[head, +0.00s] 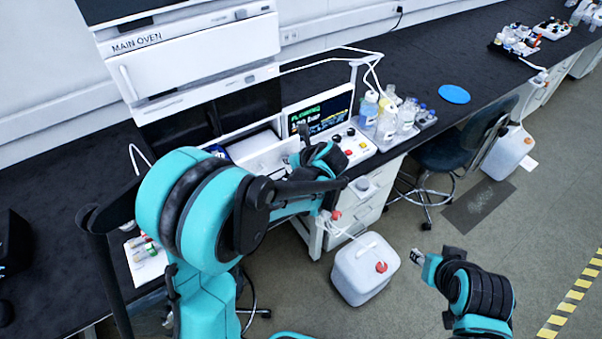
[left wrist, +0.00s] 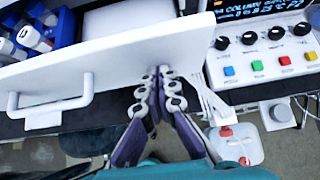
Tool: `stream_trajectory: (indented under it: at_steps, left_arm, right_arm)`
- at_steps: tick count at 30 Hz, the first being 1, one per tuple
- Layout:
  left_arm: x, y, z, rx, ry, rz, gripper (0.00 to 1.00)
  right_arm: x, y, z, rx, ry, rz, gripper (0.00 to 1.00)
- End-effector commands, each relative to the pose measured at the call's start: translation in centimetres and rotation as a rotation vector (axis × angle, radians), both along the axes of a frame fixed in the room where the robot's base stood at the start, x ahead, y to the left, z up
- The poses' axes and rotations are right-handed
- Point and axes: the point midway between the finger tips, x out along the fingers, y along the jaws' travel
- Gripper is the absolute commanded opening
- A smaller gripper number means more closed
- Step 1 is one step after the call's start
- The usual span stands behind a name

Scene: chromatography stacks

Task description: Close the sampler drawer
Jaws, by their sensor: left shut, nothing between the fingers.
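The sampler drawer (head: 272,155) stands open, pulled out from the white instrument stack. In the left wrist view its white front panel (left wrist: 60,72) crosses the upper left, with a bar handle (left wrist: 48,108) on the left. Blue racks with white-capped vials (left wrist: 30,35) and a white block show inside. My left gripper (left wrist: 160,78) is shut and empty, its fingertips at the outer face near the panel's right end. I cannot tell whether they touch. In the head view my left arm covers part of the drawer. My right gripper (head: 425,262) is away from it, above the floor.
A control box with coloured buttons (head: 352,147) and a display (head: 320,115) stand right of the drawer. Bottles (head: 388,120) sit in a tray beyond. A white canister (head: 364,268) stands on the floor below. A chair (head: 450,150) is farther right.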

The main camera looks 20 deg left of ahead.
Motion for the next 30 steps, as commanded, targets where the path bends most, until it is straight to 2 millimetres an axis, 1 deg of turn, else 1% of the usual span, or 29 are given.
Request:
stream_trajectory:
  at_steps: [1, 6, 9, 13, 18, 21, 30]
  left_arm:
    - [0.9, 1.2, -0.1, 0.000, 0.000, 0.005, 0.00]
    - [3.5, 4.3, -0.1, 0.000, 0.000, 0.004, 0.00]
    - [4.8, 5.8, 0.0, 0.000, 0.000, 0.003, 0.00]
    - [6.1, 7.3, 0.0, 0.000, 0.000, 0.002, 0.00]
    - [7.2, 8.4, 0.0, 0.000, 0.000, 0.001, 0.00]
    - [7.5, 8.8, 0.0, -0.001, 0.001, 0.000, 0.00]
    - [7.7, 9.0, 0.1, 0.004, -0.002, -0.001, 0.00]
  right_arm:
    - [0.0, 0.0, -0.2, 0.000, 0.000, 0.000, 0.40]
    - [0.0, 0.0, -0.4, 0.000, 0.000, 0.000, 0.40]
    - [0.0, 0.0, -0.5, 0.000, 0.000, 0.000, 0.40]
    - [0.0, 0.0, -0.6, 0.000, 0.000, 0.000, 0.40]
    - [0.0, 0.0, -0.6, 0.000, 0.000, 0.000, 0.40]
    - [0.0, 0.0, -0.6, 0.000, 0.000, 0.000, 0.40]
    - [0.0, 0.0, -0.6, 0.000, 0.000, 0.000, 0.40]
